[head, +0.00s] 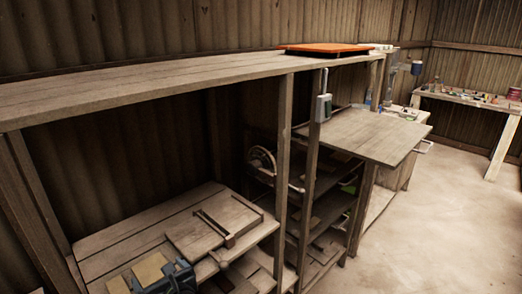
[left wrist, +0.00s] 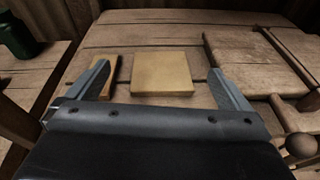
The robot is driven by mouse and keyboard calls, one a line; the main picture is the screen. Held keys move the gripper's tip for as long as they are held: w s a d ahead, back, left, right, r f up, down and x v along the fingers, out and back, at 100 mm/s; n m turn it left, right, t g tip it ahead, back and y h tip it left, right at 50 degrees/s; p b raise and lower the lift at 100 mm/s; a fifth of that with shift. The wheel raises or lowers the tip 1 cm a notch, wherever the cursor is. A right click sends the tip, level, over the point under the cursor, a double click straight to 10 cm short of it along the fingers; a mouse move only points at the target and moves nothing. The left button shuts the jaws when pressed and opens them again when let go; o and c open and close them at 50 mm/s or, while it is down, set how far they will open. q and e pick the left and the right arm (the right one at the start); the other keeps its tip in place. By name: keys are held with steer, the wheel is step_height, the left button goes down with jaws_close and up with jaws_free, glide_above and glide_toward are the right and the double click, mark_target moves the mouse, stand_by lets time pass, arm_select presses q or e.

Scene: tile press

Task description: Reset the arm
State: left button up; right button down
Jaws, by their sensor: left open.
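My left gripper (head: 160,272) is at the bottom of the head view, over the wooden shelf. In the left wrist view my left gripper (left wrist: 159,70) is open, with its two fingers spread wide and nothing held. A square yellow tile (left wrist: 163,73) lies flat on the planks ahead, in line with the gap between the fingers. A second yellow tile (left wrist: 122,72) is partly hidden behind the left finger. Both tiles, the nearer one (head: 150,268) and the other (head: 117,285), also show in the head view. My right gripper is not in view.
A wooden board with a bar (head: 215,225) lies on the shelf (head: 110,235) to the right. Upright posts (head: 284,160) and a top shelf (head: 140,82) frame the space. A dark green container (left wrist: 15,38) stands at the left in the wrist view. Open floor (head: 450,200) lies at the right.

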arm_select(q)
step_height(320, 180, up, 9)
steer(key=s+d+m+t+h, duration=0.1)
steer(key=s+m+t+h, duration=0.1)
steer(key=m+t, duration=0.85)
steer(key=s+d+m+h, duration=0.4)
steer(key=d+m+h, duration=0.3)
steer(key=m+h, duration=0.85)
steer(key=s+d+f+m+g+y, duration=0.1)
steer(key=s+f+m+g+y, duration=0.1)
steer(key=s+f+m+g, duration=1)
steer(key=s+a+f+m+g+y, duration=0.2)
steer(key=s+a+f+m+y, duration=0.1)
steer(key=s+a, duration=0.25)
steer(key=s+a+f+m+g+y, duration=0.2)
steer(key=s+a+m+g+y, duration=0.15)
steer(key=s, duration=0.35)
step_height(320, 180, down, 26)
steer(key=s+a, duration=0.2)
steer(key=s+d+f+g+h, duration=0.1)
steer(key=s+f+g, duration=0.1)
steer(key=s+f, duration=1.2)
steer(key=shift+s+f, duration=0.15)
steer(key=shift+f, duration=0.3)
